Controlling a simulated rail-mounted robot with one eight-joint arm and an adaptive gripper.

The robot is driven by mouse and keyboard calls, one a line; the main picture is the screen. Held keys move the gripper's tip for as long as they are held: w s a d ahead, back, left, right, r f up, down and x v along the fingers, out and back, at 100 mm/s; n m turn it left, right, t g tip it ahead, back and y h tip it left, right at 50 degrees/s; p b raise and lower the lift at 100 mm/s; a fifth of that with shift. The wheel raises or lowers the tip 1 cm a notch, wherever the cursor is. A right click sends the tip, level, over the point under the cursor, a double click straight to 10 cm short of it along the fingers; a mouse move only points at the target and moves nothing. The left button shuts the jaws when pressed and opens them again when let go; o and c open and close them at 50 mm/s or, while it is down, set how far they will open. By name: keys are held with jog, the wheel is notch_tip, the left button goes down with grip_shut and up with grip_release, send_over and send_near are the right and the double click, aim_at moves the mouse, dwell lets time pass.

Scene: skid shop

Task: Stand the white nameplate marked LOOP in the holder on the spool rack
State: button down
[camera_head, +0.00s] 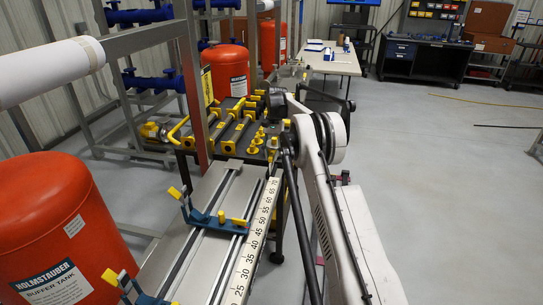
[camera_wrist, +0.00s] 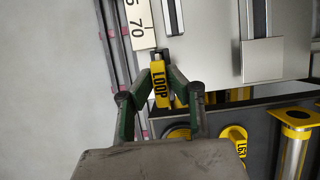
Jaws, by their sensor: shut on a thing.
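The plate's face looks yellow in the wrist view, not white. The dark rack (camera_wrist: 258,118) with yellow-ended parts lies just below and to the right of the fingers in that view. In the head view the rack's yellow parts (camera_head: 238,128) stand at the far end of the rail bench. My arm covers part of that area there, and I cannot make out the plate. I cannot clearly pick out the holder in either view.
A white measuring scale (camera_head: 250,243) runs along the rail bench, and its 70 end (camera_wrist: 141,27) is close to the fingers. A blue carriage (camera_head: 215,220) sits on the rails. Red tanks (camera_head: 65,225) stand at left. Open floor (camera_head: 440,190) lies right.

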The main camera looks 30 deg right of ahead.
jog(key=shift+f+b, duration=0.3)
jog(key=shift+b, duration=0.05)
dwell(0.3)
jog(key=c, duration=1.6)
grip_release()
jog(key=shift+c, duration=0.8)
jog(key=shift+r, duration=0.1)
jog(key=shift+r+p, duration=1.45)
jog(key=shift+r, duration=2.5)
